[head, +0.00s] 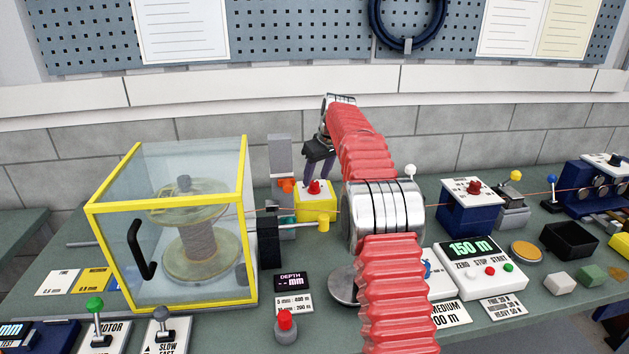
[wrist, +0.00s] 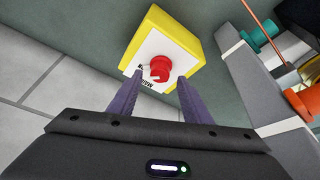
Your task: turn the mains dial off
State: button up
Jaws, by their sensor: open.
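The mains dial is a red knob (head: 314,187) on a yellow box (head: 316,207) with a white top plate, behind the spool cabinet's right side. In the wrist view the red knob (wrist: 161,69) sits on the white face of the yellow box (wrist: 185,36), with partly hidden dark lettering beside it. My gripper (head: 318,178) is above the box, pointing down. In the wrist view its two purple fingers (wrist: 160,84) are apart, one on each side of the knob's near edge. I cannot tell whether they touch it.
A clear cabinet with yellow edges (head: 246,190) and a spool inside stands left of the box. A yellow-ended handle (head: 323,225) is in front. A blue box with a red knob (head: 470,210) stands to the right.

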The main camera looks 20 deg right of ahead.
aim_at(314, 187)
jog(key=shift+x, duration=1.25)
jog(key=shift+c, duration=0.2)
jog(key=c, duration=0.9)
jog(key=shift+a, duration=0.1)
jog(key=shift+c, duration=0.4)
